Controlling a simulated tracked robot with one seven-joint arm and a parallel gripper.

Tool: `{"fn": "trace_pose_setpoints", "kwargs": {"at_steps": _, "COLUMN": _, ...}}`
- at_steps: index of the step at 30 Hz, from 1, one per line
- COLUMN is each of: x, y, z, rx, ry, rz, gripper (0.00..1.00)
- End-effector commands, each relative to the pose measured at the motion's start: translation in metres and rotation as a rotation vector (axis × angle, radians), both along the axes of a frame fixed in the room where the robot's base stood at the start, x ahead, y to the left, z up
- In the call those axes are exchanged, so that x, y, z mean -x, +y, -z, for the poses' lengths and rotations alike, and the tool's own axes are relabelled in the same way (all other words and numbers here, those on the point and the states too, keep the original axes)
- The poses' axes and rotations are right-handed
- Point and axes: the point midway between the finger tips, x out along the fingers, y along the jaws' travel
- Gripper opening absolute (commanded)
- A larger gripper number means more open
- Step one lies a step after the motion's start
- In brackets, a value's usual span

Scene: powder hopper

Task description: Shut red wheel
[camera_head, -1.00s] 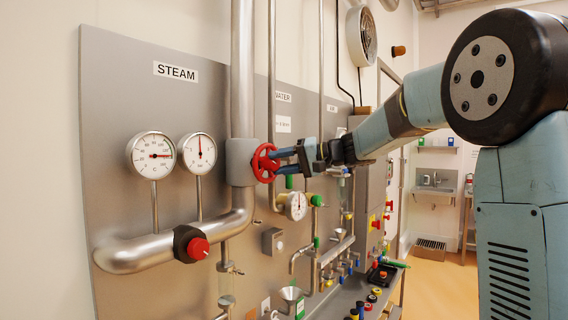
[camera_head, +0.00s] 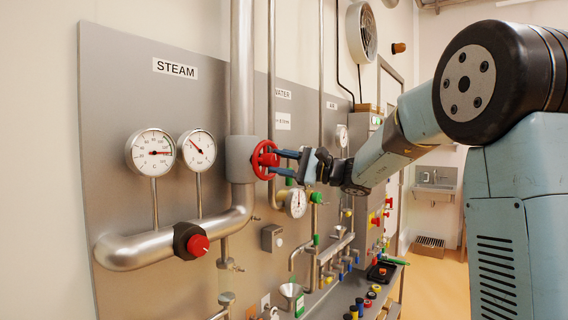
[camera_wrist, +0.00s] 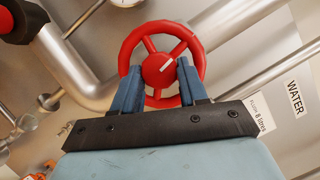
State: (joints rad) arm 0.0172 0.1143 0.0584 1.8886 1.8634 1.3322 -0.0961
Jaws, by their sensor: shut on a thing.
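The red wheel (camera_head: 256,156) is a spoked handwheel mounted on a grey valve body on the vertical steam pipe. In the wrist view the wheel (camera_wrist: 159,28) faces the camera, with its round hub and a white mark in the middle. My gripper (camera_head: 273,163) is at the wheel with its two blue fingers shut on it. In the wrist view my gripper (camera_wrist: 160,84) has one finger on each side below the hub, and the fingers hide parts of the lower wheel.
Two gauges (camera_head: 196,148) stand left of the wheel on the grey STEAM panel (camera_head: 115,100). A red knob (camera_head: 198,245) sits on the lower pipe. Open floor lies at the right.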

Motion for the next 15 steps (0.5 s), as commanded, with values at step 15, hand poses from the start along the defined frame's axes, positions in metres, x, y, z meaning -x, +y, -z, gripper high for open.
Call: {"fn": "trace_pose_setpoints", "kwargs": {"at_steps": 15, "x": 0.0006, "y": 0.001, "z": 0.0058, "rx": -0.121, "ry": 0.167, "rz": 0.0, "gripper": 0.12}}
